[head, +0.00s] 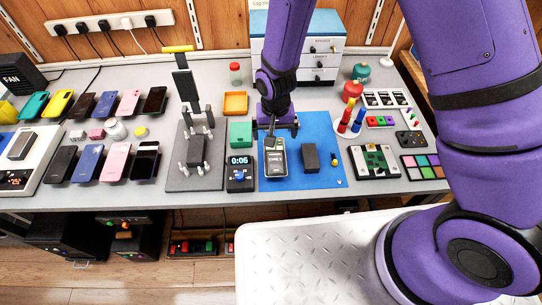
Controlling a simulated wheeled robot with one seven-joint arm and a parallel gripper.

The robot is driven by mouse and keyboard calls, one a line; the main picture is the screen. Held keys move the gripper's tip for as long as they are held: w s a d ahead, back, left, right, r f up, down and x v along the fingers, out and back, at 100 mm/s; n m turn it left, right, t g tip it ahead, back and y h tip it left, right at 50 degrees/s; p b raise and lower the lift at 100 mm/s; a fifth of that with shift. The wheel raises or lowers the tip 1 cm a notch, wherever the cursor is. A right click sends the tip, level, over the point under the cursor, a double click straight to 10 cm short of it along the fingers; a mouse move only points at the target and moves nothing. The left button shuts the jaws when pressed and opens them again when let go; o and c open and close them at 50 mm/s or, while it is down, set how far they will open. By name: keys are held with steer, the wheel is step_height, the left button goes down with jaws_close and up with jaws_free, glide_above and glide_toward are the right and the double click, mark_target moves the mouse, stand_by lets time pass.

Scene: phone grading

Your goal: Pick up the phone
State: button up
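A dark handset-like device with a pale greenish screen (276,158) lies on the blue mat (325,127); it may be the phone. My gripper (271,141) points down at its far end. The gripper's fingers are small and dark, so I cannot tell whether they touch the device or how wide they are. Other phones lie in two rows at the left: a teal one (34,106), a yellow one (57,104), a pink one (116,161), a blue one (88,163) and several dark ones.
A black block (310,157) lies right of the device. A timer reading 0:05 (240,174) and a green box (240,134) stand at its left. A grey fixture (196,150) is further left. White drawers (318,62) stand behind. A circuit board (375,162) lies at right.

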mark_target(275, 154)
steer(key=shift+f, duration=4.95)
steer(key=shift+f, duration=0.25)
steer(key=shift+c, duration=0.5)
steer(key=c, duration=0.9)
steer(key=shift+o, duration=0.2)
steer(key=shift+w+r, duration=0.1)
